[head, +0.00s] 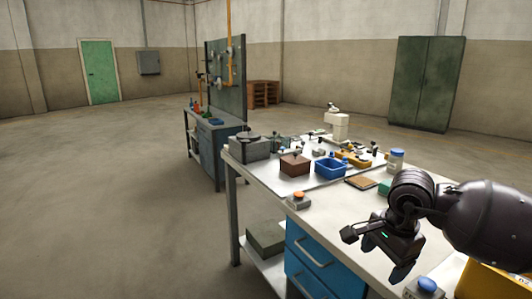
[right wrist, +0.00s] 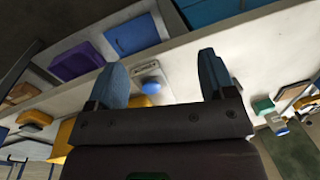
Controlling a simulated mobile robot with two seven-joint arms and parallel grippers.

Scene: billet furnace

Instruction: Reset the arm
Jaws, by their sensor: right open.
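My right gripper (head: 385,252) is above the front right part of the workbench (head: 330,213) in the head view. Its two blue-grey fingers are apart in the right wrist view (right wrist: 168,78), with nothing held between them. A blue round button on a pale box (right wrist: 151,86) shows beyond the gap between the fingers. The same button (head: 427,285) is at the bottom of the head view, below and right of the gripper. My left gripper is not in view.
The bench holds a brown box (head: 294,165), a blue bin (head: 331,168), an orange button (head: 299,200) and a white-lidded jar (head: 396,160). A yellow container (head: 490,280) is at the lower right. A second bench (head: 213,150) stands behind. Open floor lies to the left.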

